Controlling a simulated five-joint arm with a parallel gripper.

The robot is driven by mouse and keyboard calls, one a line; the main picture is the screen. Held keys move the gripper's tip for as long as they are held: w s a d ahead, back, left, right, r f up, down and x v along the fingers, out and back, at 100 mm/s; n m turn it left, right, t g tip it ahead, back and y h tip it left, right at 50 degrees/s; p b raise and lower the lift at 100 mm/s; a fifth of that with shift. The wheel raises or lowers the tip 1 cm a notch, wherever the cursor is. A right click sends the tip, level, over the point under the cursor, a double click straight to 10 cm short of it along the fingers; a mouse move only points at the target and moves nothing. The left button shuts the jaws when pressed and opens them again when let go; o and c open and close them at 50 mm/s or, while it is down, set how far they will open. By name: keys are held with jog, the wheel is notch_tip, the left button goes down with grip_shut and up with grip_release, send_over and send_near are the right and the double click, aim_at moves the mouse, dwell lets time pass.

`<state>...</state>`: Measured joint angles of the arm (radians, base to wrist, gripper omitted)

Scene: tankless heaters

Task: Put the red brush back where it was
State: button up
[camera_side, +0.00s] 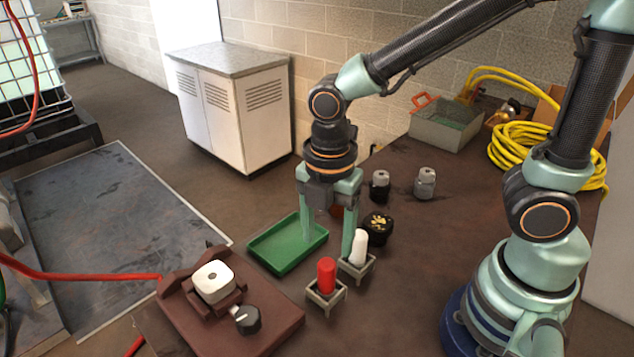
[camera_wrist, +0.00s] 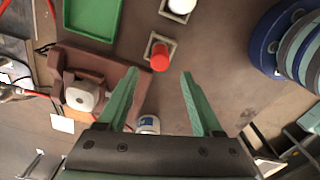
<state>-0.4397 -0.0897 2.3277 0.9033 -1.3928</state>
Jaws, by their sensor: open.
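The red brush (camera_side: 326,275) stands upright in a small grey square holder (camera_side: 327,302) on the brown bench. In the wrist view the red brush (camera_wrist: 160,57) shows just beyond the fingertips, roughly midway between them. A white piece (camera_side: 358,247) stands in a similar holder (camera_side: 367,270) behind it to the right; it also shows at the top of the wrist view (camera_wrist: 182,5). My gripper (camera_side: 329,247) points down, open and empty, behind the red brush in the side view. Its spread fingers also show in the wrist view (camera_wrist: 159,73). No contact with the brush is visible.
A green tray (camera_side: 268,263) lies left of the gripper. A brown fixture (camera_side: 280,331) with a white block (camera_side: 214,281) and black knob (camera_side: 246,319) is at front left. A black round container (camera_side: 378,228) stands close right of my gripper. Yellow hose (camera_side: 520,150) lies farther back.

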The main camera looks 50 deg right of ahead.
notch_tip(320, 180, up, 3)
jog(key=shift+r, duration=0.2)
jog(key=w+d+r+m+t, duration=0.1)
jog(key=d+r+m+t, duration=0.1)
jog(key=d+m, duration=0.4)
jog(key=w+d+r+m+t, duration=0.1)
jog(key=d+r+m+t, duration=0.2)
jog(key=m, duration=1.2)
jog(key=d+r, duration=0.2)
jog(key=d, duration=0.1)
jog(key=shift+d+r+t, duration=0.25)
jog(key=shift+r+t, duration=0.05)
